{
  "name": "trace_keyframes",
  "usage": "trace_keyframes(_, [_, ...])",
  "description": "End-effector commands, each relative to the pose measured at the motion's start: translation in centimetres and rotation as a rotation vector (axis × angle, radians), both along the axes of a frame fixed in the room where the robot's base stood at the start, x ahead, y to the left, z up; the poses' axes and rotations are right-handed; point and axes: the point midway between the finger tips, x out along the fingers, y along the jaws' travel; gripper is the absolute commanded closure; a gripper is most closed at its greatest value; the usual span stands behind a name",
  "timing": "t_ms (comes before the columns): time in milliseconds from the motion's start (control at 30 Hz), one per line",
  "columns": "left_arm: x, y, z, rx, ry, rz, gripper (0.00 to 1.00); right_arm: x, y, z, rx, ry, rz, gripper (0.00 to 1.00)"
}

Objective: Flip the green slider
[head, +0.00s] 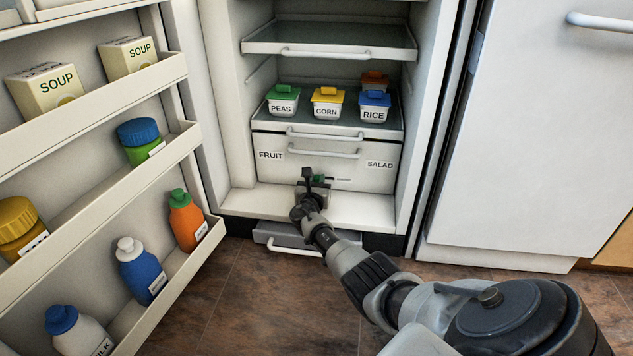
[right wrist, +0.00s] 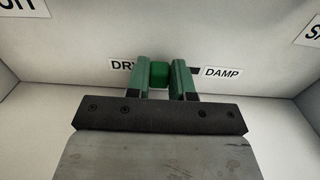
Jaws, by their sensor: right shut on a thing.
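The green slider (right wrist: 159,75) sits on the front of the lower fridge drawer, near the DRY (right wrist: 121,64) end of its track. The other end of the track is labelled DAMP (right wrist: 222,72). My right gripper (right wrist: 158,78) has its fingers on either side of the slider and is shut on it. In the head view my right gripper (head: 314,182) is at the drawer front (head: 275,172), and the slider shows as a small green patch (head: 319,178) partly hidden by the gripper. My left gripper is not in view.
The open fridge door (head: 130,100) with bottles and cartons stands at the left. Lidded tubs of peas (head: 283,106), corn (head: 327,112) and rice (head: 374,115) stand on the shelf above the drawer. A low grey drawer with a handle (head: 290,249) lies below the fridge.

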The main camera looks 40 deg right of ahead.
Motion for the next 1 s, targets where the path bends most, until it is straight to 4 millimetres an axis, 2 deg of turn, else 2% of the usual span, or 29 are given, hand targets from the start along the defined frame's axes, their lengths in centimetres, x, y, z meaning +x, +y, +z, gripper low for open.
trace_keyframes(167, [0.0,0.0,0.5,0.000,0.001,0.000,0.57,-0.5,-0.5,0.1,-0.001,0.002,-0.001,1.00])
trace_keyframes(400, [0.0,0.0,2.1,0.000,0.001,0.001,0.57,-3.2,-2.5,0.2,-0.003,0.002,0.000,1.00])
trace_keyframes(633, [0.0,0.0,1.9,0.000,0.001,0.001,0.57,-3.2,-2.6,0.0,-0.001,-0.001,-0.003,1.00])
trace_keyframes(667, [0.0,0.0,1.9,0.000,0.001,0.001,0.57,-3.2,-2.7,0.0,-0.001,-0.001,-0.004,0.76])
trace_keyframes(800, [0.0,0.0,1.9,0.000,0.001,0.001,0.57,-3.2,-2.6,0.0,-0.001,-0.001,-0.003,0.55])
trace_keyframes(833, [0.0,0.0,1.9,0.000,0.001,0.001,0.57,-3.2,-2.6,0.0,-0.001,-0.001,-0.003,0.51])
trace_keyframes(1000, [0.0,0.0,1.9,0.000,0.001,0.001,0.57,-3.2,-2.5,0.0,-0.001,-0.001,-0.001,0.51])
